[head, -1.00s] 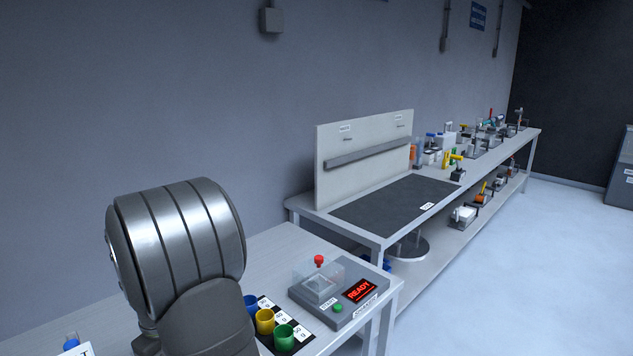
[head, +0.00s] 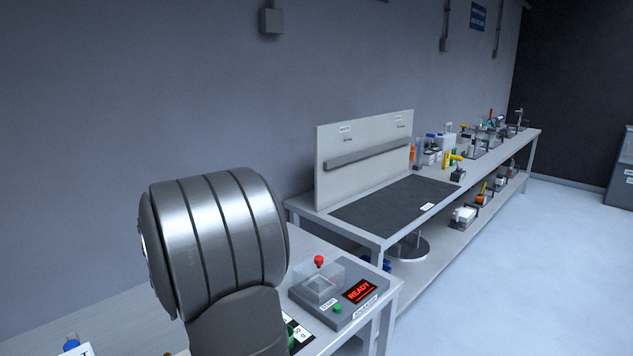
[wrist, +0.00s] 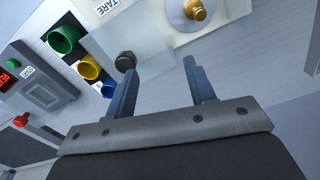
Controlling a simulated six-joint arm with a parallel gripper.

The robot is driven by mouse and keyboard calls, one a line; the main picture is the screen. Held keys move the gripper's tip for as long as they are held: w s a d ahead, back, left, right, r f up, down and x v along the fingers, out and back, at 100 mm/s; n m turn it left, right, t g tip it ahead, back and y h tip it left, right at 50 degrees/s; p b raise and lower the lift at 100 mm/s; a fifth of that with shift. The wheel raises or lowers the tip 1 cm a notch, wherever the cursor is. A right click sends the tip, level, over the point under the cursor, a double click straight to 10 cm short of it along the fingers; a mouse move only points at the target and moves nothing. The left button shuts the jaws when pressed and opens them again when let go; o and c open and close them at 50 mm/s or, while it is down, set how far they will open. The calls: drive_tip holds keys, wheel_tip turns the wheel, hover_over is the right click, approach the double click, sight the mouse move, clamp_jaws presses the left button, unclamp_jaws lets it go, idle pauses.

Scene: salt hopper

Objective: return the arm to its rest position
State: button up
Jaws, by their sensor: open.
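My gripper (wrist: 160,66) shows in the wrist view with its two dark blue-grey fingers spread apart. Nothing is between them. A black knob (wrist: 125,60) appears close to the left fingertip; I cannot tell whether they touch. In the head view, my grey arm fills the lower middle and the gripper itself is hidden. The arm stands in front of the near bench, left of the control box (head: 340,292).
In the wrist view, a green cup (wrist: 63,40), a yellow cup (wrist: 90,67) and a partly hidden blue cup (wrist: 108,90) stand left of the fingers. A brass knob (wrist: 197,10) on a round plate lies beyond.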

drive_tip(key=w+d+m, duration=0.2)
drive_tip(key=w+d+r+m, duration=0.1)
drive_tip(key=w+m, duration=0.1)
drive_tip(key=shift+w+d, duration=0.1)
drive_tip(key=shift+d, duration=0.25)
drive_tip(key=w+d, duration=0.1)
drive_tip(key=d+f+m, duration=0.1)
drive_tip(key=shift+w+d, duration=0.35)
drive_tip(key=w+d+f+m, duration=0.1)
drive_tip(key=w+d+f, duration=0.1)
drive_tip(key=d, duration=0.5)
drive_tip(key=w+d+f+m, duration=0.2)
drive_tip(key=d+f, duration=0.2)
drive_tip(key=d, duration=0.3)
drive_tip(key=w+d+f+m, duration=0.1)
drive_tip(key=w+d+f, duration=0.1)
drive_tip(key=d, duration=0.5)
drive_tip(key=shift+w+d+f+m, duration=0.15)
drive_tip(key=shift+w+f+m, duration=0.15)
drive_tip(key=shift+w+f, duration=0.15)
